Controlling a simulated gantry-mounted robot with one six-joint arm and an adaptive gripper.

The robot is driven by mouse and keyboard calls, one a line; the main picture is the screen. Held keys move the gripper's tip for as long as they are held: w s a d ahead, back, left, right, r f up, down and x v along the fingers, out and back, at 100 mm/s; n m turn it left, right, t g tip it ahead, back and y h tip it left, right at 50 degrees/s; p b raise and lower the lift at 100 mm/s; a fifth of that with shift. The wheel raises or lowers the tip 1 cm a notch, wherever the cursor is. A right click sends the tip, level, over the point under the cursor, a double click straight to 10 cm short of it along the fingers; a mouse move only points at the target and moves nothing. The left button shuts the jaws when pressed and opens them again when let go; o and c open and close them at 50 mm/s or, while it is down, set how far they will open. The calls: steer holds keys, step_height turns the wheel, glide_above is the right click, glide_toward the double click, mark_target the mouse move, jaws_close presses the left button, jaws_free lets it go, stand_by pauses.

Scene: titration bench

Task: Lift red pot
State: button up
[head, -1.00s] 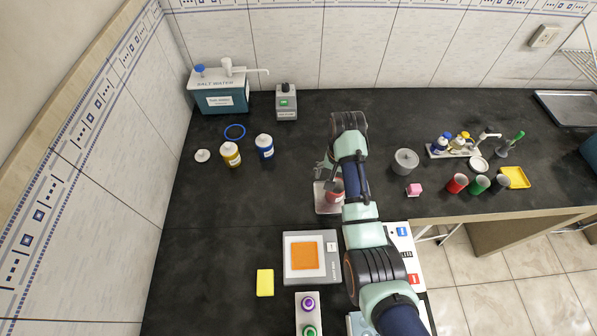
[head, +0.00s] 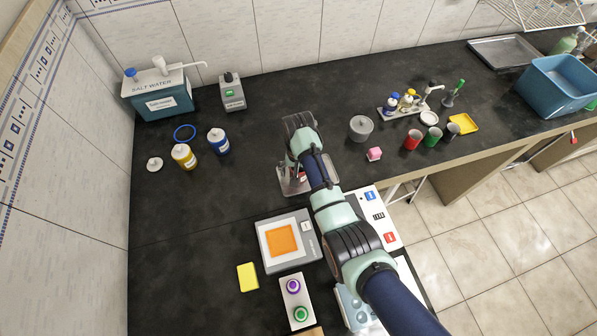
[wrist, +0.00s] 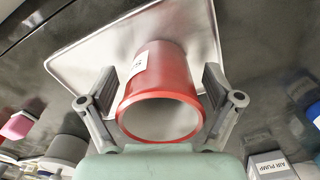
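The red pot (wrist: 163,70) fills the middle of the wrist view, with a white label on its side and its open rim toward the camera. It is on a pale metal tray (wrist: 85,62). My gripper (wrist: 163,85) has one finger on each side of the pot, with what look like narrow gaps between the fingers and its wall. In the head view my arm hides most of the pot; the tray (head: 285,189) shows beside the arm.
A grey lidded pot (head: 361,128) and a pink block (head: 374,154) stand to the right. A smaller red cup (head: 412,140) is further right. A scale with an orange pad (head: 282,240) is in front. The counter left of the tray is mostly clear.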

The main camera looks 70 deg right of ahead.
steer(key=c, duration=1.2)
steer(key=shift+r, duration=0.15)
step_height(320, 180, up, 19)
steer(key=p, duration=0.9)
steer(key=shift+c, duration=0.2)
steer(key=shift+r+p, duration=0.45)
steer(key=shift+p, duration=0.1)
steer(key=shift+p, duration=0.5)
